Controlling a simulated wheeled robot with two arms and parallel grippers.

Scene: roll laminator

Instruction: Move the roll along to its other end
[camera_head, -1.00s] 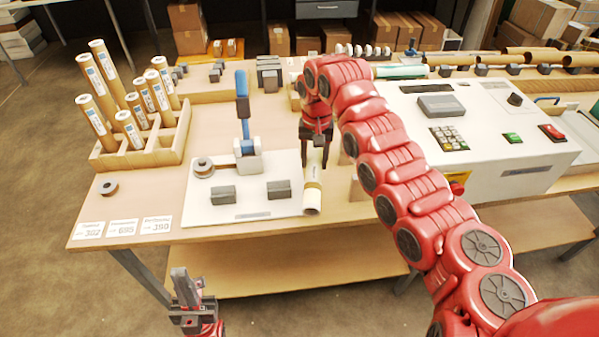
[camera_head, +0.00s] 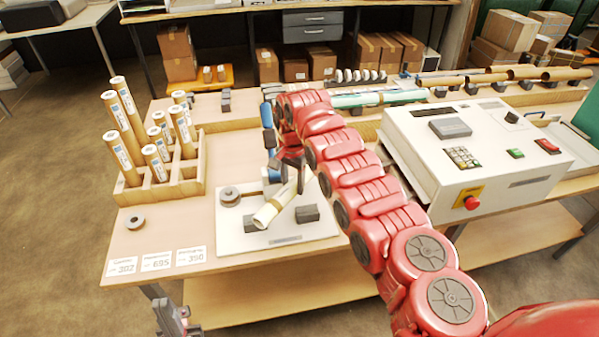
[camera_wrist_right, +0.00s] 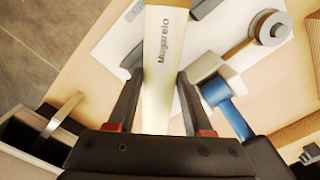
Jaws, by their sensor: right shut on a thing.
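A cream roll (camera_head: 268,213) is in my right gripper (camera_head: 300,190), slanted over the white board (camera_head: 235,240). In the right wrist view the roll (camera_wrist_right: 166,60), printed "Mugarelo", runs between the fingers of the right gripper (camera_wrist_right: 158,105). The roll's lower end is near a grey block (camera_head: 252,222); I cannot tell whether it touches the board. A blue-handled lever fixture (camera_head: 268,140) stands behind, partly hidden by my arm. It also shows in the wrist view (camera_wrist_right: 222,100). My left gripper (camera_head: 175,318) is low at the table's front edge, its fingers unclear.
A second grey block (camera_head: 307,213) and a round dark disc (camera_head: 229,195) are on the board. A wooden rack (camera_head: 160,190) of upright rolls stands at left, with a small ring (camera_head: 135,223) in front. The white laminator (camera_head: 470,140) is at right.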

